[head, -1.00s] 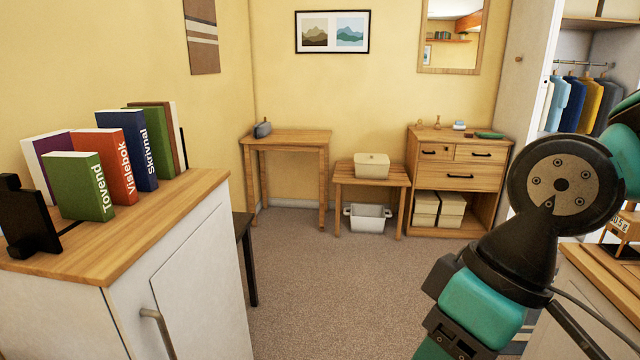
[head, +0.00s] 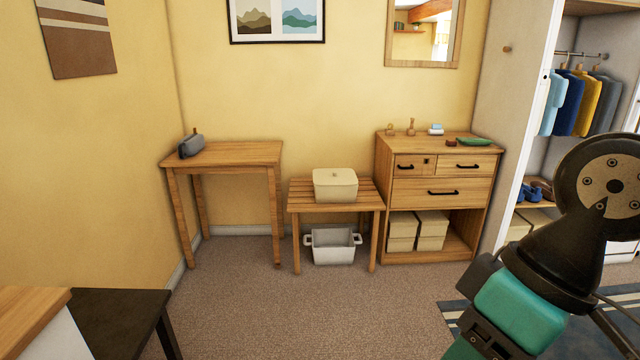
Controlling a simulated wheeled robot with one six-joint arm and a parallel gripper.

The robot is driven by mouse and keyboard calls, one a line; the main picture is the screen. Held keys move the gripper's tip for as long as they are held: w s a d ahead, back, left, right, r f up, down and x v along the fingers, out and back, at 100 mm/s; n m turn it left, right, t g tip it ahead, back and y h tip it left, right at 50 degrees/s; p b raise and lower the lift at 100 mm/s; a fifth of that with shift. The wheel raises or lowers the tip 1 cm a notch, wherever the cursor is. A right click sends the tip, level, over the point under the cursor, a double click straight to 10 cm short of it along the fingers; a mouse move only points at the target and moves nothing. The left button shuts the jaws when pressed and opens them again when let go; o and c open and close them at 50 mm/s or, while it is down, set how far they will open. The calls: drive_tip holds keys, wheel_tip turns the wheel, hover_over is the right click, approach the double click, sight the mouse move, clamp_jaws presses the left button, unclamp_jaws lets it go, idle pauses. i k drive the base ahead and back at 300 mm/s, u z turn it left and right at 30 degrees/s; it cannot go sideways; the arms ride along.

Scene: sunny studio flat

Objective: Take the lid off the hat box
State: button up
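The hat box (head: 335,190) is a cream box with its lid (head: 335,175) on. It sits on a low slatted wooden bench (head: 300,207) against the far wall, between a tall side table and a chest of drawers. My arm shows at the right of the head view, well apart from the box. My gripper is out of the picture.
A white handled tub (head: 333,246) stands under the bench. The wooden side table (head: 225,154) bears a grey object (head: 191,144). The chest of drawers (head: 443,190) has small things on top. A dark table (head: 115,310) is at lower left. Carpet ahead is clear.

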sight(321, 177)
drive_tip(key=z, duration=0.15)
drive_tip(key=i, duration=2.05)
drive_tip(key=u, duration=0.35)
drive_tip(key=i, duration=2.4)
drive_tip(key=u, duration=0.35)
